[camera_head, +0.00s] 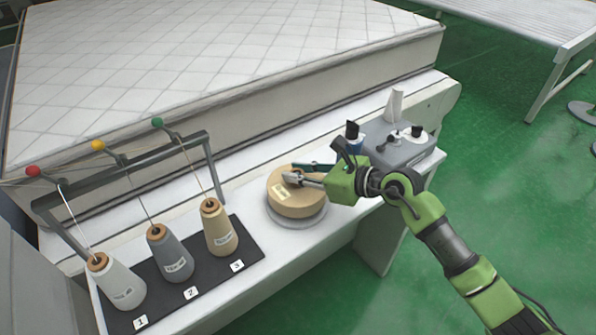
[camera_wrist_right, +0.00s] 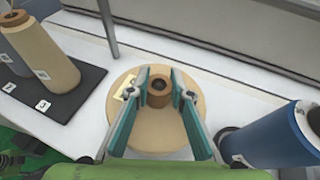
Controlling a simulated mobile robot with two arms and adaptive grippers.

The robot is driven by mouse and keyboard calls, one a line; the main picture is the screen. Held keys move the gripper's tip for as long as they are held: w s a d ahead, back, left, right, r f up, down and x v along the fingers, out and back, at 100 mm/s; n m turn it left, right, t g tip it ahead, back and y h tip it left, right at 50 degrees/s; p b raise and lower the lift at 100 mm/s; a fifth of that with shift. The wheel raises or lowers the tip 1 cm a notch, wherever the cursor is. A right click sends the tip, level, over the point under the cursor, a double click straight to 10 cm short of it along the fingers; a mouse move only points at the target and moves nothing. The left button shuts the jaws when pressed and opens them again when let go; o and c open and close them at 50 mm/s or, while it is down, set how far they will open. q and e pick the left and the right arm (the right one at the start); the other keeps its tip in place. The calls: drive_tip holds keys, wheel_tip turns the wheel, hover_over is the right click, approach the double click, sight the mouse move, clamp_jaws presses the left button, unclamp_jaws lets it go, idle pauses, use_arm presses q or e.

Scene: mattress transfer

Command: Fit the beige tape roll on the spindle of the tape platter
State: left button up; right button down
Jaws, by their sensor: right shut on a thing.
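The beige tape roll (camera_head: 300,200) is a flat, wide disc with a pale label, over the grey tape platter (camera_head: 302,222) on the white bench. It also shows in the right wrist view (camera_wrist_right: 157,136), with a raised brown core that has a dark hole. My right gripper (camera_head: 293,178) reaches in from the right, over the roll. In the right wrist view its teal fingers (camera_wrist_right: 160,92) stand on both sides of the core, shut on it. The spindle is hidden; I cannot tell whether the roll rests fully on the platter. My left gripper is not in view.
Three thread cones, white (camera_head: 123,284), grey (camera_head: 171,255) and tan (camera_head: 219,230), stand on a black numbered mat (camera_head: 210,278) under a thread frame. A grey machine (camera_head: 400,150) and a blue roll (camera_wrist_right: 268,138) are at the right. A quilted mattress (camera_head: 200,65) lies behind.

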drive_tip(key=shift+f+b, duration=0.8)
drive_tip(key=shift+f, duration=0.25)
drive_tip(key=c, duration=1.7)
unclamp_jaws()
drive_tip(key=shift+f, duration=0.1)
drive_tip(key=v, duration=1.2)
